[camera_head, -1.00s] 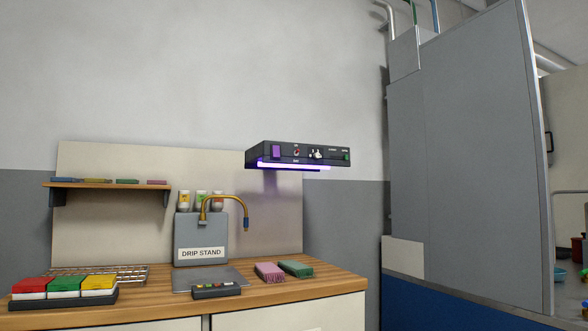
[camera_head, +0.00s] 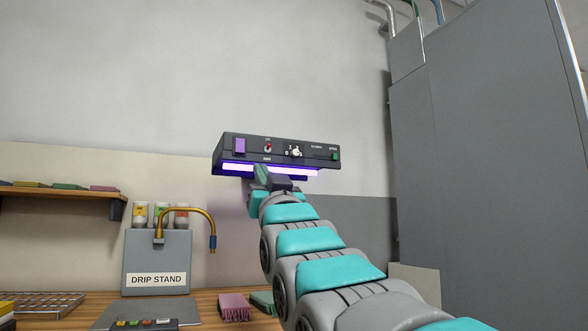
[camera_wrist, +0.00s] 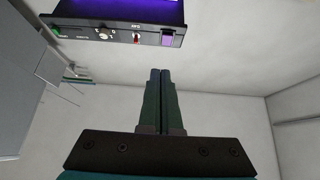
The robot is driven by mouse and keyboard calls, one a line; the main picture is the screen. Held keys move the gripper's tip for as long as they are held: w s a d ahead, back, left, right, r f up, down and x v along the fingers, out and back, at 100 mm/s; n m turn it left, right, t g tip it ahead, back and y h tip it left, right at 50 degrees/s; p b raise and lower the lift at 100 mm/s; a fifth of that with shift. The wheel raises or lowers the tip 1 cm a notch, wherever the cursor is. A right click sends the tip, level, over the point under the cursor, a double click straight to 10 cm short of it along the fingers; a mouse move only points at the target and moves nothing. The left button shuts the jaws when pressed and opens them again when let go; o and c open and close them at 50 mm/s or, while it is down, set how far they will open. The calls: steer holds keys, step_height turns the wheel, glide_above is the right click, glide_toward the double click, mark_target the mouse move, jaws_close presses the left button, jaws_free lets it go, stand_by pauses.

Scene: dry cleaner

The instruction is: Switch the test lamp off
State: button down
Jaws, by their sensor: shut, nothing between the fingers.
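The test lamp (camera_head: 275,148) is a dark box on the wall with a glowing violet tube (camera_head: 280,170) under it, so it is lit. Its front carries a purple square (camera_head: 239,146), a small red-tipped toggle (camera_head: 268,147), a white knob (camera_head: 295,152) and a green button (camera_head: 334,156). My gripper (camera_head: 262,172) is shut and empty, just below the lamp's front in the head view. In the wrist view the lamp (camera_wrist: 122,36) appears upside down beyond the fingertips (camera_wrist: 160,72), with the red toggle (camera_wrist: 136,39) slightly left of them. The fingers appear apart from the lamp.
A drip stand (camera_head: 157,260) with a brass spout (camera_head: 190,213) stands on the wooden counter, lower left. A pink brush (camera_head: 234,307) lies near my arm. A shelf (camera_head: 60,192) is at left and a tall grey cabinet (camera_head: 490,170) at right. The wall above the lamp is clear.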

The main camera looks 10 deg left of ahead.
mark_target(245, 149)
steer(key=shift+s+r, duration=0.1)
steer(key=shift+r, duration=0.35)
steer(key=shift+w+a+f+p+x, duration=0.25)
steer(key=shift+p+x, duration=0.2)
steer(key=shift+x, duration=1.65)
steer(key=shift+w+f+p+x, duration=0.1)
steer(key=shift+f+p+x, duration=0.35)
steer(key=shift+x, duration=1.6)
steer(key=shift+w+a+f+p+x, duration=0.2)
steer(key=shift+p+x, duration=0.3)
steer(key=shift+x, duration=1.6)
steer(key=shift+w+f, duration=0.15)
steer(key=shift+w, duration=0.05)
steer(key=shift+w+a, duration=0.1)
